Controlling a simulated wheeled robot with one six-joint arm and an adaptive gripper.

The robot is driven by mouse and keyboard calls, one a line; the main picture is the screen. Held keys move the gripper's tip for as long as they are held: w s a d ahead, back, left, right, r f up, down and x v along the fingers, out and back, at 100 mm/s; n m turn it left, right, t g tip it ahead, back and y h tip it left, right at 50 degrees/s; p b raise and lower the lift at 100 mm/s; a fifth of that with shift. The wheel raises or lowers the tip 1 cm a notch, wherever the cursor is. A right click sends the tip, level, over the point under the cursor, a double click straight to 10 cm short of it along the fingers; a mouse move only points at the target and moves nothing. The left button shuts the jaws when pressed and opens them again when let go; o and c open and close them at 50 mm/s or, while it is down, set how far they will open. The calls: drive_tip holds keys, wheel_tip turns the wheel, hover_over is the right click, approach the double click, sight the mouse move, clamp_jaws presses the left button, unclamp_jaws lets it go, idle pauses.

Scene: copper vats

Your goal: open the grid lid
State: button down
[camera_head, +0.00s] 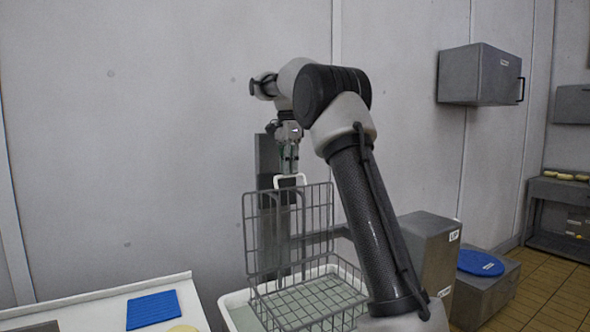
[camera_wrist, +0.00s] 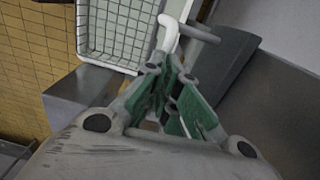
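The grid lid (camera_head: 318,208) is a grey wire mesh panel in the head view, standing roughly upright at the back of the wire basket (camera_head: 318,302). Its white handle (camera_head: 303,180) is at the top edge, and the handle also shows in the wrist view (camera_wrist: 169,36). My gripper (camera_head: 289,172) points down at the handle. In the wrist view my gripper (camera_wrist: 170,76) has its green fingers drawn close together at the handle's end, and they look shut on it. The fingers hide part of the handle.
The basket sits in a white-rimmed vat (camera_head: 232,299). A grey post (camera_head: 267,165) stands behind the lid. Right of my arm are a grey box (camera_head: 432,250) and a blue disc (camera_head: 481,263). A counter at left holds a blue mat (camera_head: 153,309). A cabinet (camera_head: 480,75) hangs on the wall.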

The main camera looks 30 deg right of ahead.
drive_tip(key=shift+w+a+f+g, duration=0.1)
drive_tip(key=shift+w+f+g, duration=0.05)
drive_tip(key=shift+w+f, duration=0.45)
drive_tip(key=shift+w+a+f+g, duration=0.15)
drive_tip(key=shift+w+f, duration=0.2)
drive_tip(key=shift+f, duration=0.45)
drive_tip(key=c, duration=2.2)
unclamp_jaws()
drive_tip(key=o, duration=0.7)
drive_tip(key=shift+w, duration=0.1)
drive_tip(key=shift+w+d+f, duration=0.1)
drive_tip(key=shift+w+f, duration=0.1)
drive_tip(key=shift+o, duration=0.4)
drive_tip(key=shift+r, duration=0.15)
drive_tip(key=shift+c, duration=0.5)
